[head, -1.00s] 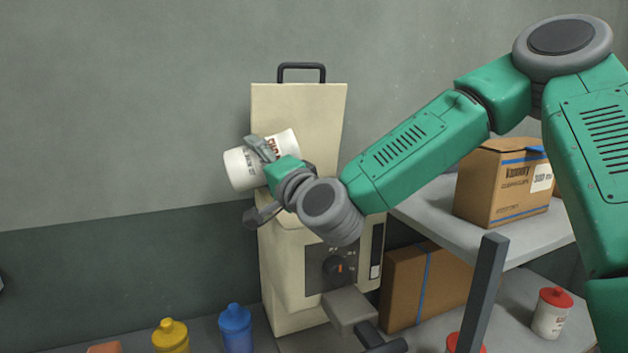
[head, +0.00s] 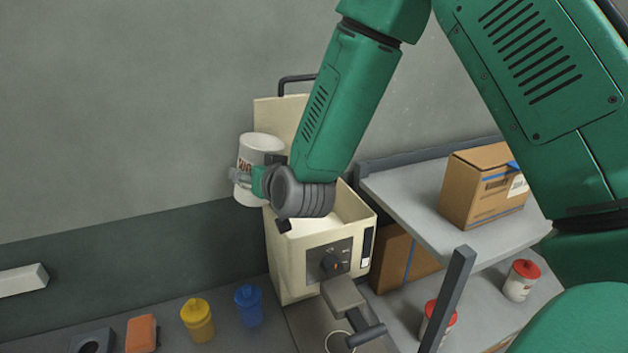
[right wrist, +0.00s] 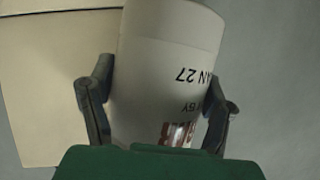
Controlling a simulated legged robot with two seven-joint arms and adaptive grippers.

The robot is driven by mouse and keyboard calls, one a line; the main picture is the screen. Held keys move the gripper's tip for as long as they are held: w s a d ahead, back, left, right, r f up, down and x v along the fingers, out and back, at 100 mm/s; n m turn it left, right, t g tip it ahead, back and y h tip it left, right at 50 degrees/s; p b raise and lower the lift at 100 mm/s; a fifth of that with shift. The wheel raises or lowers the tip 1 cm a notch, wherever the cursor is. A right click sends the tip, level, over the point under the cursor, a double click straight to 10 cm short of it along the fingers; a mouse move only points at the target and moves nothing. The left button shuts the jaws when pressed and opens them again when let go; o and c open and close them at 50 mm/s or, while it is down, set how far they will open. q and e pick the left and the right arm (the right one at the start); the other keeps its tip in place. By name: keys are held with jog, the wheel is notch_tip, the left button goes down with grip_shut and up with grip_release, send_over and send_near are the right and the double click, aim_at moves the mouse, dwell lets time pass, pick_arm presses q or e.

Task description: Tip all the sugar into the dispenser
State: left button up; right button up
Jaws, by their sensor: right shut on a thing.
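My right gripper (head: 262,180) is shut on a white can (head: 261,144) with dark red lettering. The can is close to upright with a slight tilt, at the left side of the cream dispenser (head: 296,262). The dispenser's top is open and pale inside, with its panel and dark handle standing behind. In the right wrist view my gripper's fingers (right wrist: 160,80) clasp both sides of the can (right wrist: 165,50), and a cream surface shows behind it. The can's mouth and any sugar inside are hidden. My left gripper is out of view.
A grey shelf (head: 400,205) with a cardboard box (head: 485,185) stands right of the dispenser. Red-lidded containers (head: 521,280) sit below.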

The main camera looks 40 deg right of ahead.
jog(key=shift+w+a+n+g+p, duration=0.15)
jog(key=shift+a+n+g+p, duration=0.15)
jog(key=shift+n, duration=0.3)
jog(key=shift+a+f+n+g+h, duration=0.3)
jog(key=shift+f+n+h, duration=0.1)
jog(key=shift+h, duration=0.2)
jog(key=shift+w+d+r, duration=0.1)
jog(key=shift+d+r, duration=0.1)
jog(key=shift+r, duration=0.4)
jog(key=shift+d+r, duration=0.15)
jog(key=shift+r, duration=0.7)
jog(key=shift+a+r, duration=0.1)
jog(key=shift+a, duration=0.05)
jog(key=shift+a, duration=0.15)
